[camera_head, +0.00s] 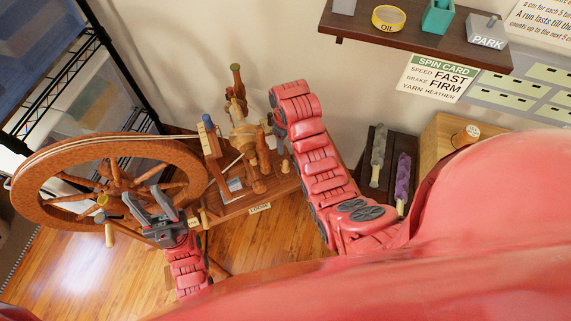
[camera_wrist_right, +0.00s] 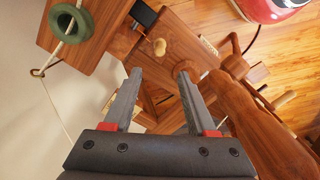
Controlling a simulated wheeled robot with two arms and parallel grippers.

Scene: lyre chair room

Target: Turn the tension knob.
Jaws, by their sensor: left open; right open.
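The spinning wheel's large wooden wheel (camera_head: 38,205) stands at the left in the head view. A small pale wooden knob (camera_head: 285,166) at the right end of its base looks like the tension knob. In the right wrist view a similar pale knob (camera_wrist_right: 160,46) sits on a wooden block, just beyond the fingertips and between their lines. My right gripper (camera_wrist_right: 160,74) is open and empty; it appears beside the upright parts in the head view (camera_head: 273,119). My left gripper (camera_head: 143,195) is open in front of the wheel's lower right, near its spokes.
A green ring (camera_wrist_right: 70,22) with yarn through it is at upper left in the wrist view. A turned wooden post (camera_wrist_right: 245,110) stands close right of the fingers. A dark shelf (camera_head: 400,35) hangs on the wall, and a wooden box (camera_head: 440,140) stands at right.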

